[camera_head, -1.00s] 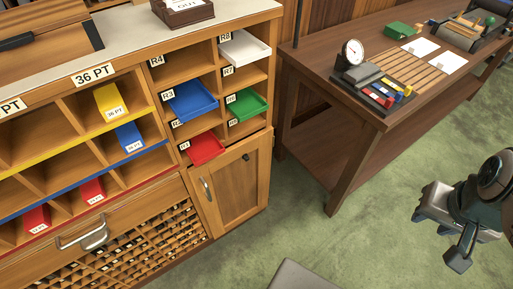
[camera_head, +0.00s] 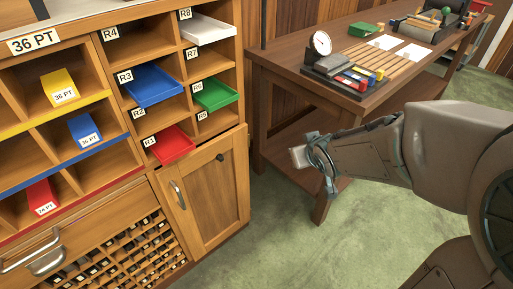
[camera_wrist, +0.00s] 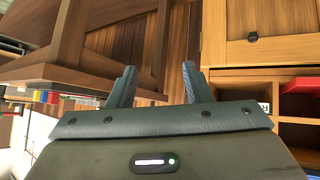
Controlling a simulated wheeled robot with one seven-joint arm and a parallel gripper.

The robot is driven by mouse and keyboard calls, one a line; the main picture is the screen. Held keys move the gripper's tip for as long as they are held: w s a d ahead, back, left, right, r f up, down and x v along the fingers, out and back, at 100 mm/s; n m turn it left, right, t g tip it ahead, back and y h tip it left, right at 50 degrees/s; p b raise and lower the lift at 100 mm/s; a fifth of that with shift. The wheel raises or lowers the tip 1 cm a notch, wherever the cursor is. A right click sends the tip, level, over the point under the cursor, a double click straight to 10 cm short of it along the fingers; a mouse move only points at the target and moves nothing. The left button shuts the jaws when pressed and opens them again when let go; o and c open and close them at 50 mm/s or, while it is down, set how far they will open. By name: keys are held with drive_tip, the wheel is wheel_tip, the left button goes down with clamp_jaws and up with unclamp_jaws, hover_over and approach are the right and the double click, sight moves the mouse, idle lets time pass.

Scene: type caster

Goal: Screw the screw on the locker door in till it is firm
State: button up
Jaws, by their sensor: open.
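The locker door (camera_head: 207,205) is a wooden panel door low in the cabinet, closed, with a metal handle on its left side. A small dark screw head (camera_head: 220,157) sits near the door's upper right. In the wrist view the door (camera_wrist: 285,50) is upside down at the upper right, with the dark screw (camera_wrist: 253,37) near its edge. My gripper (camera_head: 313,160) is to the right of the door, in front of the workbench, apart from the screw. In the wrist view its two fingers (camera_wrist: 158,80) are spread and empty. How deep the screw sits cannot be told.
The workbench (camera_head: 272,80) stands to the right, close behind my gripper, with a dial gauge (camera_head: 321,43) on it. Coloured trays, such as the red tray (camera_head: 170,146), stick out of the cabinet above the door. The green floor (camera_head: 270,250) before the door is clear.

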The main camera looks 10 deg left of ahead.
drive_tip(key=w+a+f+n+y+b, duration=0.2)
drive_tip(key=a+f+y+b, duration=0.2)
drive_tip(key=a+f, duration=0.35)
drive_tip(key=n+y+b, duration=0.3)
drive_tip(key=y, duration=0.1)
approach(222, 158)
drive_tip(key=shift+g, duration=0.3)
drive_tip(key=b+x, duration=0.3)
drive_tip(key=x, duration=0.5)
drive_tip(key=shift+w+a+b, duration=0.25)
drive_tip(key=shift+w+b, duration=0.1)
